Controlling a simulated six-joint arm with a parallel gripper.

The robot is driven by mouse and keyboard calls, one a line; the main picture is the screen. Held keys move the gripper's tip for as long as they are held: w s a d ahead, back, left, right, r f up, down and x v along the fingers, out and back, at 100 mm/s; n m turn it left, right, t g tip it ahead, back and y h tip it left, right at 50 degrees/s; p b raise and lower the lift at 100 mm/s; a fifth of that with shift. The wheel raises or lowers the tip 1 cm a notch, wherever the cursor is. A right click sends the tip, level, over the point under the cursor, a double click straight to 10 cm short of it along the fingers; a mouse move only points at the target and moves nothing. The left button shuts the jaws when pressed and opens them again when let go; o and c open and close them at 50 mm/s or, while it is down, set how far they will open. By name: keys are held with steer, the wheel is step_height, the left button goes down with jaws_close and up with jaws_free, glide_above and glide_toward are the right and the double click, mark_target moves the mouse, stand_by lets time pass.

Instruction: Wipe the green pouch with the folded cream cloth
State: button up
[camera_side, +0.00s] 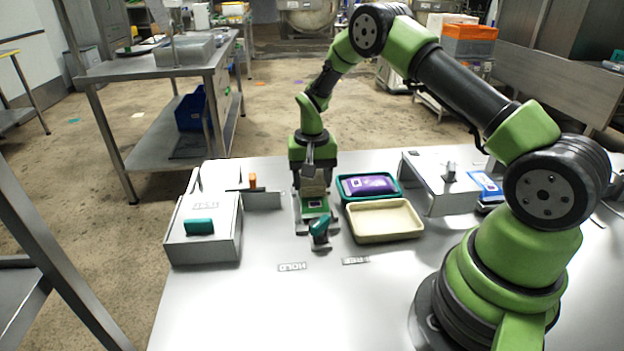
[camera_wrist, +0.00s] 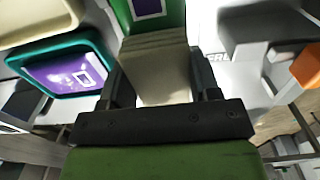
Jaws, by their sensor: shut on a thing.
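My gripper (camera_side: 313,188) points down and is shut on the folded cream cloth (camera_side: 313,184). In the wrist view the layered cloth (camera_wrist: 155,70) sits between my two fingers. The green pouch (camera_side: 315,207), with a small dark label, lies right below and in front of the cloth. Part of it also shows at the top of the wrist view (camera_wrist: 166,18), just past the cloth's edge. The cloth hides part of the pouch. I cannot tell whether they touch. A teal-topped clamp-like piece (camera_side: 320,227) stands at the pouch's near end.
Right of the pouch are a teal tray (camera_side: 345,196) holding a purple pouch (camera_side: 369,185) and an empty cream tray (camera_side: 385,236). A white box (camera_side: 205,248) with a teal block stands left, an orange piece (camera_side: 252,181) behind it. A raised stand (camera_side: 440,195) is at right.

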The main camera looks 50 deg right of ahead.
steer(key=shift+r, duration=3)
steer(key=shift+r, duration=1.5)
